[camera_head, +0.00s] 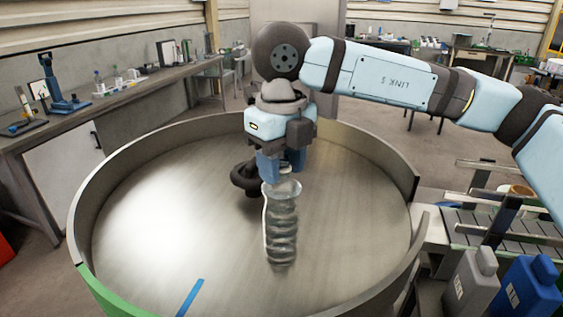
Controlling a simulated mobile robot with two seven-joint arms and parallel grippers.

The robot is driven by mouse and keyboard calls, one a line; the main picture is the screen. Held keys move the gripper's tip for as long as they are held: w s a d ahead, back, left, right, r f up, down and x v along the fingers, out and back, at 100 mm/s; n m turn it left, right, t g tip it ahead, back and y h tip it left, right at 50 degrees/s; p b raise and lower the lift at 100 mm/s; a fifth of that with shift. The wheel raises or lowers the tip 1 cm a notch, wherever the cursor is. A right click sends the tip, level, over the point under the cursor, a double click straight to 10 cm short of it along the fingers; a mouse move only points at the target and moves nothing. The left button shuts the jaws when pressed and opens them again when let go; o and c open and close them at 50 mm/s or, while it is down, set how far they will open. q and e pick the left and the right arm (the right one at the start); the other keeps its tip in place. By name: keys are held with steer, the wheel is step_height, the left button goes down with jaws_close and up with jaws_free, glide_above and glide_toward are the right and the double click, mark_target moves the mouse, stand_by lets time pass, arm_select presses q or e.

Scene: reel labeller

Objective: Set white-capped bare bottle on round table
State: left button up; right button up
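The round table (345,235) is a wide metal disc inside a raised rim. My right gripper (283,172) points down over its middle, with its blue fingers shut around the top of a clear, ribbed bottle (281,228). The bottle has no label that I can see and hangs nearly upright below the fingers. I cannot tell whether the bottle's base touches the table. My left gripper is out of view.
A grey bottle (470,288) and a blue bottle (527,292) with labels stand at the lower right, by a conveyor (490,228). A blue strip (190,298) marks the table's front. A dark ring-shaped thing (244,179) shows behind the gripper. The table is otherwise clear.

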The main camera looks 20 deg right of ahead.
steer(key=shift+o, duration=0.5)
steer(key=shift+r, duration=0.15)
steer(key=shift+r, duration=0.2)
step_height(320, 180, up, 12)
steer(key=shift+f+b, duration=0.15)
steer(key=shift+b, duration=0.3)
